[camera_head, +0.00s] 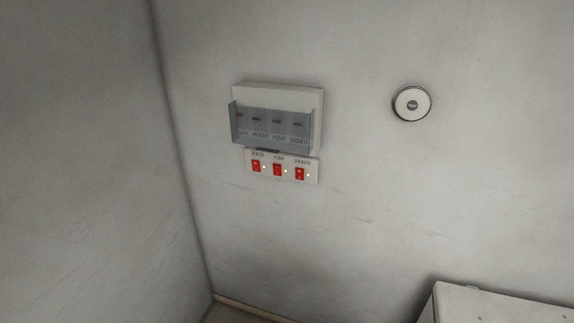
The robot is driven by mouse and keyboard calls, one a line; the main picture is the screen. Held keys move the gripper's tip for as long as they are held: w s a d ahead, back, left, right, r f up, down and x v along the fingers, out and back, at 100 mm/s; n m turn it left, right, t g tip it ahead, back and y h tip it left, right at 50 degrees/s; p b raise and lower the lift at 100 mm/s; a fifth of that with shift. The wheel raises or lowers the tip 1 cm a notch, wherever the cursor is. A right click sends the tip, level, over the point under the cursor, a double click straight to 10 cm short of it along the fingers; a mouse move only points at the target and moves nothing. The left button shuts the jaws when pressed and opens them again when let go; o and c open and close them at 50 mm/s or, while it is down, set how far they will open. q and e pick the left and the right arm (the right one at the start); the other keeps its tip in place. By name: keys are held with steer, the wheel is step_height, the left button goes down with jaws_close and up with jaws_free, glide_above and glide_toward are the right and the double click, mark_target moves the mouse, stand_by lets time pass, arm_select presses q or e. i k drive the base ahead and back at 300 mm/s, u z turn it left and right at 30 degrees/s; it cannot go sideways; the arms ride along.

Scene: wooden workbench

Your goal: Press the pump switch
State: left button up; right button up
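The pump switch (277,170) is a small red rocker in the middle of a white switch panel (312,173) on the wall. Neither of my grippers is in view.
A white breaker box (275,91) with a clear grey cover (270,130) is just above the switches. A round white device (412,103) is on the wall at the right. A white cabinet top (500,306) stands at the bottom right. The wall corner is at the left.

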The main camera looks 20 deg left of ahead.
mark_target(277, 167)
steer(key=u, duration=0.9)
steer(key=i, duration=1.2)
steer(key=z, duration=0.85)
